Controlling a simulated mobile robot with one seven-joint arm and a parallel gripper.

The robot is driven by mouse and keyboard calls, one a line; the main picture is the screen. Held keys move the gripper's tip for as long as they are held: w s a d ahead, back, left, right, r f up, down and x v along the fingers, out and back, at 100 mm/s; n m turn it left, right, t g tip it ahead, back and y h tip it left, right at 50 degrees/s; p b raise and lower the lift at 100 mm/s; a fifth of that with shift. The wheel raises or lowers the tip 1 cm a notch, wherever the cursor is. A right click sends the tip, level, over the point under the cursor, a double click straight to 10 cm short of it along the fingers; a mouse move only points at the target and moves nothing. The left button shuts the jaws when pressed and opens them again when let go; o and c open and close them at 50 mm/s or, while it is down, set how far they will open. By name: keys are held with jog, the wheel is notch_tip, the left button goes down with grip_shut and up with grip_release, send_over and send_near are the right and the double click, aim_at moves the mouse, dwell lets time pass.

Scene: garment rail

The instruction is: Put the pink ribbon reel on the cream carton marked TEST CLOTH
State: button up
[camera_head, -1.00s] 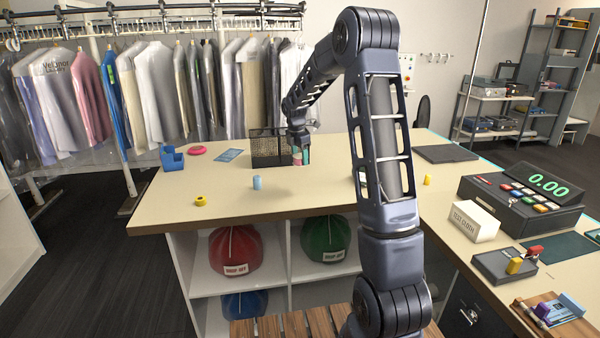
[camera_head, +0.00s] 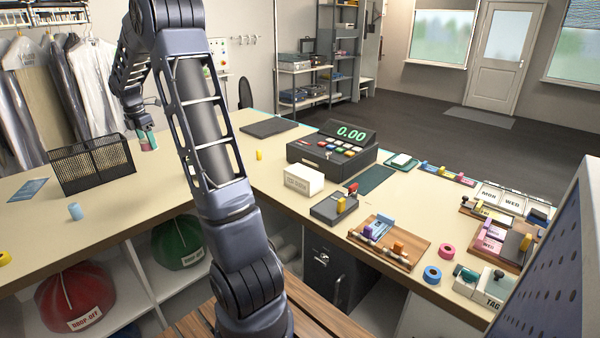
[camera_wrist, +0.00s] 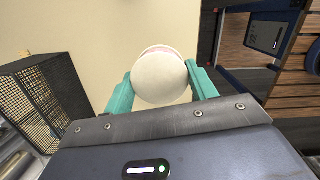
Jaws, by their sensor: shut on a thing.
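My gripper (camera_head: 147,138) is shut on the pink ribbon reel (camera_head: 149,145), which it holds above the counter just right of the black mesh basket. In the wrist view, the reel (camera_wrist: 160,78) sits between the two teal fingers, its round cream end toward the camera and a thin pink edge showing at the far side. The cream carton (camera_head: 303,180) marked TEST CLOTH stands on the counter, right of my arm and in front of the till. It is well apart from the gripper, and its top looks bare.
The black mesh basket (camera_head: 92,165) is close left of the gripper. A small yellow cylinder (camera_head: 259,155) and a dark flat pad (camera_head: 269,127) are on the counter.

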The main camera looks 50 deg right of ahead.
jog(key=s+d+r+m, duration=0.1)
jog(key=s+d+m, duration=0.1)
jog(key=d, duration=0.5)
jog(key=s+d+r+m, duration=0.1)
jog(key=s+d, duration=0.2)
jog(key=d, duration=0.4)
notch_tip(320, 180, up, 4)
jog(key=m+g, duration=0.1)
jog(key=m, duration=1)
send_over(304, 171)
jog(key=shift+y, duration=0.3)
notch_tip(304, 171, down, 20)
jog(key=shift+w+a+r, duration=0.1)
jog(key=shift+a+r, duration=0.05)
jog(key=shift+r, duration=0.1)
jog(key=o, duration=0.9)
jog(key=shift+f, duration=0.15)
jog(key=shift+o, duration=0.4)
